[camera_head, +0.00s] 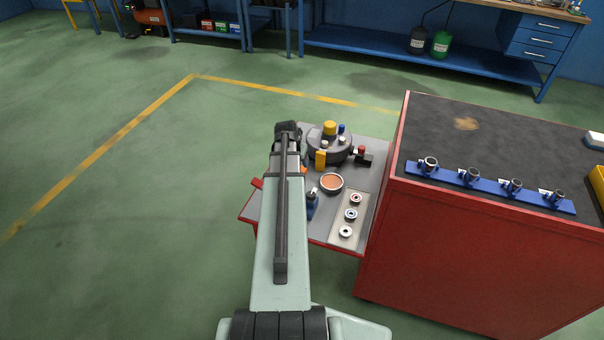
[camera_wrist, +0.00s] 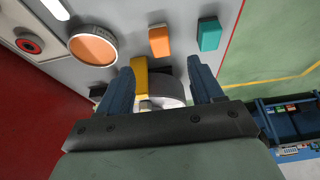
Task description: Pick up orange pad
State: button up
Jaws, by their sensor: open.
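The orange pad (camera_wrist: 158,40), a small rounded rectangular block, lies on the grey tabletop in the wrist view, just beyond my fingertips. In the head view my arm hides most or all of it. A teal pad (camera_wrist: 208,34) lies to its right, a small gap apart. My gripper (camera_wrist: 160,66) is open, its two blue fingers spread with nothing held between them. A yellow block (camera_wrist: 139,76) and part of a round grey turntable (camera_wrist: 166,92) show between and below the fingers. My gripper's fingers are hidden in the head view.
A round dish with an orange inside (camera_head: 332,182) stands near the pad. A panel with several round rings (camera_head: 349,216) and the turntable with knobs (camera_head: 328,146) share the small side table. A red cabinet (camera_head: 470,260) rises at right. Green floor lies open at left.

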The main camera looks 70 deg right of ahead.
jog(key=x, duration=0.7)
jog(key=shift+d, duration=0.1)
jog(key=shift+d+x, duration=0.15)
jog(key=shift+x, duration=1.15)
jog(key=shift+d+x, duration=0.15)
jog(key=shift+x, duration=1.15)
jog(key=shift+r, duration=0.15)
jog(key=shift+c, duration=0.4)
jog(key=c, duration=1)
jog(key=shift+r, duration=5)
